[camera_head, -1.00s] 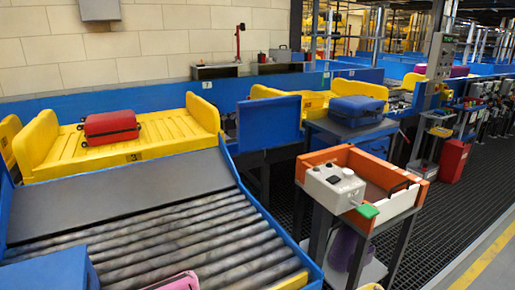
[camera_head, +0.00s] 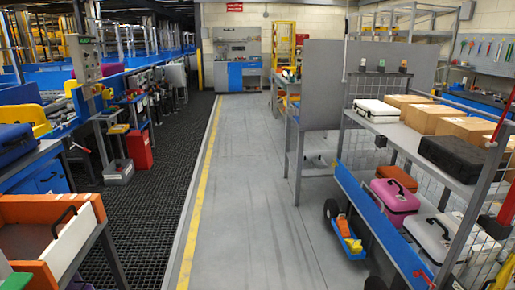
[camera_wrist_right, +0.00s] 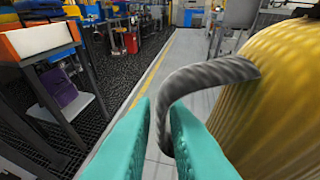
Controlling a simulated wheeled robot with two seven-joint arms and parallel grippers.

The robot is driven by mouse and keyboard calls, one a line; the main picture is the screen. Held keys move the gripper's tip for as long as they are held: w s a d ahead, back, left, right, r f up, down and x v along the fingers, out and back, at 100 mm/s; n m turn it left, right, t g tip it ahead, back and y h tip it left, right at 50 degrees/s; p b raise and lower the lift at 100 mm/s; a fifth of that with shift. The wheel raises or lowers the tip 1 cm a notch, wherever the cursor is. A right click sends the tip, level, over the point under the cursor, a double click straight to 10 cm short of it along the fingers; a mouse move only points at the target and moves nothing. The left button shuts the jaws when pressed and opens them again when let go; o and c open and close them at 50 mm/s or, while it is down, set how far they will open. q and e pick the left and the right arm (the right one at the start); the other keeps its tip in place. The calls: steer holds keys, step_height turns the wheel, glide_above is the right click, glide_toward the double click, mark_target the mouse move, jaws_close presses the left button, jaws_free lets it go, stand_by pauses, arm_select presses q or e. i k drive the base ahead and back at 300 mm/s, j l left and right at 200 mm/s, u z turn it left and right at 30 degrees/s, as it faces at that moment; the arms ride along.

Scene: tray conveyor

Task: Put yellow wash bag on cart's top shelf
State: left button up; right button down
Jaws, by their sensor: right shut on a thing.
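The yellow wash bag (camera_wrist_right: 275,85) fills the right side of the right wrist view, with ribbed sides and a grey looped handle (camera_wrist_right: 205,72). My right gripper (camera_wrist_right: 158,125) has teal fingers closed on this handle, and the bag hangs beside them. A yellow patch (camera_head: 506,273) at the bottom right corner of the head view may be the bag; I cannot tell. The cart stands at the right of the head view. Its grey top shelf (camera_head: 402,137) carries a white case (camera_head: 376,108), several cardboard boxes (camera_head: 405,101) and a black case (camera_head: 455,158). My left gripper is out of view.
The cart's lower level holds a pink case (camera_head: 393,198), an orange bag (camera_head: 397,177) and a white case (camera_head: 437,235). Mesh panels and a blue side rail edge the cart. An orange-sided table (camera_head: 75,262) stands at left. The grey floor aisle between is clear.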

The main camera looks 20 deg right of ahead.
mark_target(402, 136)
steer(key=i+l+z, duration=0.15)
steer(key=i+z, duration=0.55)
steer(key=z, duration=0.15)
steer(key=i+j+z, duration=0.1)
steer(key=i+z, duration=0.3)
steer(key=i+j+z, duration=0.15)
steer(key=z, duration=0.3)
steer(key=i+j+z, duration=0.4)
